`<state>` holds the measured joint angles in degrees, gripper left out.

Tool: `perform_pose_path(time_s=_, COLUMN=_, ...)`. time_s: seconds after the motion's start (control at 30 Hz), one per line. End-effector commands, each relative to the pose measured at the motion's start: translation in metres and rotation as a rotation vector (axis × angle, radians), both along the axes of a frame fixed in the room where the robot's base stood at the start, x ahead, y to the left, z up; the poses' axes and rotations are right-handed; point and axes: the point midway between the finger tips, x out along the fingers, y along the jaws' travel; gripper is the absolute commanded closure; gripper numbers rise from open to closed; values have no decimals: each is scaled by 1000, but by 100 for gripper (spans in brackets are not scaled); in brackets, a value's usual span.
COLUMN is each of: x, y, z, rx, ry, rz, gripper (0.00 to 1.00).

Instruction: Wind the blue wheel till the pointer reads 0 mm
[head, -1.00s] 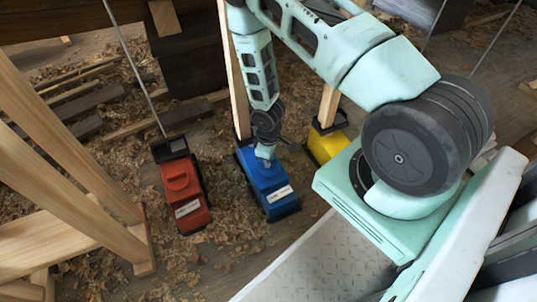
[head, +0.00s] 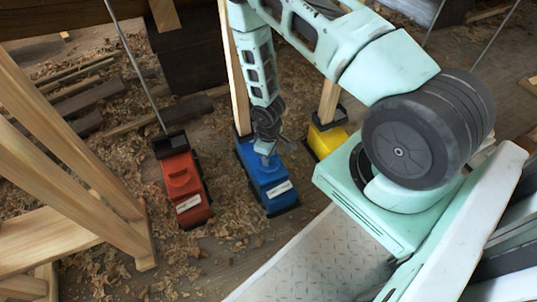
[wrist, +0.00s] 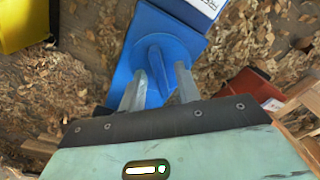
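The blue unit (head: 267,188) stands on the shavings-covered floor at the foot of a wooden post. The blue wheel (wrist: 155,56) is a round disc with a raised bar across it, on top of the unit in the wrist view. My gripper (wrist: 160,88) is over the wheel, one finger on each side of the bar. The fingers are apart, with a visible gap on the right; contact on the left is unclear. A white label (head: 279,189) is on the unit, partly cut off in the wrist view (wrist: 207,5). No pointer or reading can be made out.
A red unit (head: 182,190) stands to the left and a yellow unit (head: 326,141) to the right, both close by. A wooden trestle (head: 75,140) fills the left side. A grey metal plate (head: 320,262) lies at the front.

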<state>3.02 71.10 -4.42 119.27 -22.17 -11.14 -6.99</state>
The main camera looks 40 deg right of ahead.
Motion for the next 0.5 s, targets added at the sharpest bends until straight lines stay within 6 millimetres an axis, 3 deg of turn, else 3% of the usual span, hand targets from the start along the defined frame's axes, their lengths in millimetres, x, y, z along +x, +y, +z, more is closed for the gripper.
perform_pose_path(time_s=0.27, x=0, y=0, z=14, rx=0, ry=0, rz=1, gripper=67)
perform_pose_path(time_s=0.5, x=1, y=0, z=67, rx=0, ry=-2, rz=0, gripper=67)
